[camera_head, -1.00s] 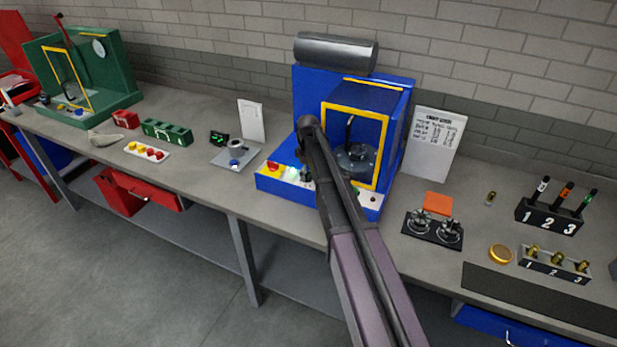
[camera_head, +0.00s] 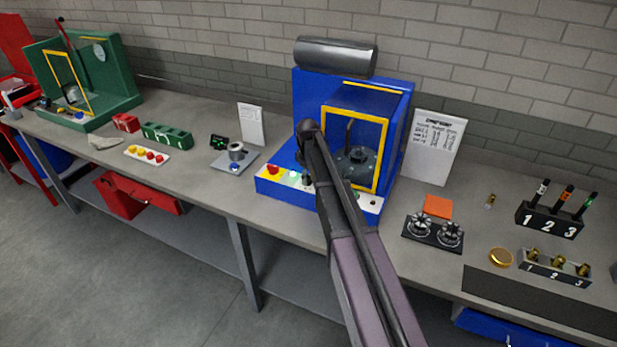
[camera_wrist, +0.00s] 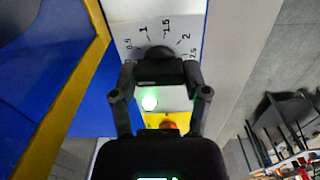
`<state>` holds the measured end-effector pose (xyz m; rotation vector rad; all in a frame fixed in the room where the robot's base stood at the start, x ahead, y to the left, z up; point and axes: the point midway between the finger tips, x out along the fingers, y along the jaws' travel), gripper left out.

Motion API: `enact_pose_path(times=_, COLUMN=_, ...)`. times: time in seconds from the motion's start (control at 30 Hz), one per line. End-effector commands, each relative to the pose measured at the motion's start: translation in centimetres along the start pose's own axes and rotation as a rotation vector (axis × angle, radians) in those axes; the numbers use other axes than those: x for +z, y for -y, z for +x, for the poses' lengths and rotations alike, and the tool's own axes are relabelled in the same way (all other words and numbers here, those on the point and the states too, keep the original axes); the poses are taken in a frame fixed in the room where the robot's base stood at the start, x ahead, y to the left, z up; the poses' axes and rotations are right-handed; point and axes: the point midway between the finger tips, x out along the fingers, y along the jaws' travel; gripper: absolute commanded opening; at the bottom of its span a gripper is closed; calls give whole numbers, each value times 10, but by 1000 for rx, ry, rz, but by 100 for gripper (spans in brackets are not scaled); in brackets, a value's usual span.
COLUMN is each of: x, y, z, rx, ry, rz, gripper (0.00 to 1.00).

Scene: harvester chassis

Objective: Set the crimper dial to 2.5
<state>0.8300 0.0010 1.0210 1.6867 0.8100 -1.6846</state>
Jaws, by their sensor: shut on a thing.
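The crimper (camera_head: 300,90) is the blue machine with a yellow-framed window at the middle of the bench in the head view. Its dial (camera_wrist: 155,51) is a dark knob on a light scale plate (camera_wrist: 130,38) in the wrist view, with marks from 0.5 through 1, 1.5 and 2 to 2.5 around its far side. My gripper (camera_wrist: 160,76) is shut on the dial, one finger on each side. The dial's pointer is not readable, so its setting cannot be told. In the head view my arm partly covers the panel.
A lit green lamp (camera_wrist: 149,103) and a red button (camera_wrist: 169,124) on yellow are beside the dial. A paper sheet (camera_head: 432,145) stands right of the crimper. Two round black-and-silver parts (camera_head: 433,231) are on the bench to the right.

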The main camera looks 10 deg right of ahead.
Motion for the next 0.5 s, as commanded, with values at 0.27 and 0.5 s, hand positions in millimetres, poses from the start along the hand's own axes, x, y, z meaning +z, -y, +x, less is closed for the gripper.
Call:
enact_pose_path(times=0.27, x=0, y=1, z=0, rx=-3, ry=1, rz=91, gripper=12)
enact_pose_path(times=0.5, x=1, y=1, z=0, rx=-4, ry=1, rz=257, gripper=12)
